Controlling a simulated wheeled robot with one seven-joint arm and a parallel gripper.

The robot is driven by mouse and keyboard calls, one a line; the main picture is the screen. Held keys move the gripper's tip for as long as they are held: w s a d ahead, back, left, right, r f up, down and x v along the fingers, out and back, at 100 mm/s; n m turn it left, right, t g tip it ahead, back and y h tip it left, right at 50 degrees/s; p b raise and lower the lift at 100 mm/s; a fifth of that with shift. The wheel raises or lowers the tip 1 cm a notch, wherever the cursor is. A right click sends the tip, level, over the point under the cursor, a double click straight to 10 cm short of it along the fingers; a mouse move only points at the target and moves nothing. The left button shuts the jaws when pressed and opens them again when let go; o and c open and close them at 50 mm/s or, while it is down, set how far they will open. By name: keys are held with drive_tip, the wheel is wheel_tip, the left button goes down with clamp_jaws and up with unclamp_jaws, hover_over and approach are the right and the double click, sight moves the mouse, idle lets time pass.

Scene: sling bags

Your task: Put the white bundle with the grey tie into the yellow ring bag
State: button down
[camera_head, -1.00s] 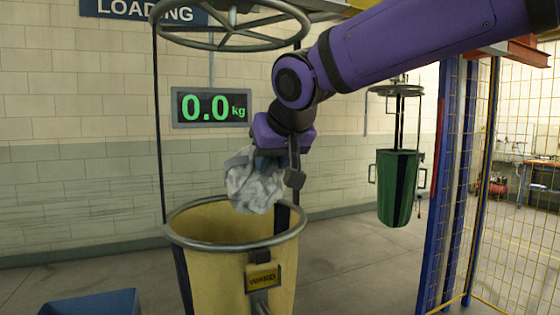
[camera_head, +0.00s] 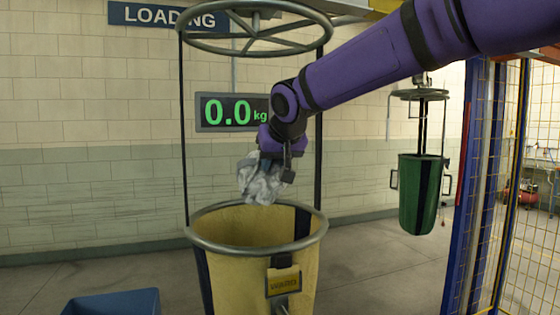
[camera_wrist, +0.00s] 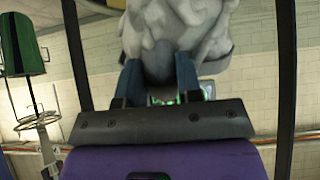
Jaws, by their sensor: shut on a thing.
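The white bundle (camera_head: 262,178) is crumpled and greyish white. It hangs from my gripper (camera_head: 276,160), which is shut on it, above the far part of the yellow ring bag's mouth. The yellow ring bag (camera_head: 240,275) hangs open below, with a grey metal rim and a tag reading WARD. The bundle's lower end is close to the rim height in the head view; I cannot tell its exact depth over the opening. In the wrist view the bundle (camera_wrist: 175,28) fills the top middle between the fingers.
A round metal hanger frame (camera_head: 255,38) with dark straps stands above the bag. A scale display (camera_head: 235,111) reads 0.0 kg. A green bag (camera_head: 420,195) hangs at the right, beside blue posts and yellow mesh. A blue bin (camera_head: 115,303) is at lower left.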

drive_tip(key=shift+w+a+f, duration=0.15)
drive_tip(key=shift+w+a, duration=0.1)
drive_tip(key=shift+w, duration=0.7)
drive_tip(key=shift+w+a+f, duration=0.1)
drive_tip(key=shift+w+a, duration=0.2)
drive_tip(key=shift+w, duration=0.7)
drive_tip(key=shift+w+a+f, duration=0.15)
drive_tip(key=shift+w+a, duration=0.1)
drive_tip(key=shift+w, duration=0.7)
drive_tip(key=c, duration=0.7)
unclamp_jaws()
